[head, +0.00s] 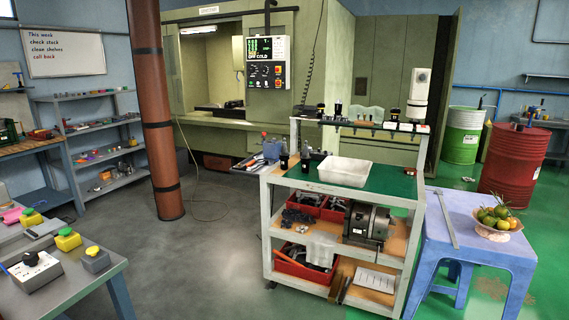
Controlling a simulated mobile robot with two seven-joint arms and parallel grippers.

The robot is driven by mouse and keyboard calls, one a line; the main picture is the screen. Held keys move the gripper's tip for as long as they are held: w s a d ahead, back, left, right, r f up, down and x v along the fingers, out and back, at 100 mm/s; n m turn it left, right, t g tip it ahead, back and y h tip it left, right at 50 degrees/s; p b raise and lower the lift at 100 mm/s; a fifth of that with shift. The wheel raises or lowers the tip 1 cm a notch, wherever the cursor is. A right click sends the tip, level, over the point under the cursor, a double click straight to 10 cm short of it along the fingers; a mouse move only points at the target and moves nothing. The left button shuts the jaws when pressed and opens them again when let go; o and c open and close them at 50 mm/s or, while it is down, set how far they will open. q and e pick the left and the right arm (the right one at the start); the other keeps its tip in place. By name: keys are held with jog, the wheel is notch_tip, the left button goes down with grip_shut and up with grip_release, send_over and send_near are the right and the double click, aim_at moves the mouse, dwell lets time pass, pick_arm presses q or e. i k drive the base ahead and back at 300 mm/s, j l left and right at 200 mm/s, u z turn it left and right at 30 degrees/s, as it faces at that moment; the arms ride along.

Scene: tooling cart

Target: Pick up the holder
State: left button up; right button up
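Several small dark tool holders are on the tooling cart (268,215). One holder (284,161) stands upright at the left end of the green top, and another (305,160) stands just right of it. Neither of my grippers is in view.
A blue stool (480,236) with a fruit bowl (497,230) is right of the cart. A grey table (70,282) is at lower left. A brown column (157,120) rises behind open floor.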

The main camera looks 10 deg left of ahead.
aim_at(305, 161)
jog(key=i+j+u, duration=0.1)
jog(key=i+j, duration=0.75)
jog(key=j, duration=0.15)
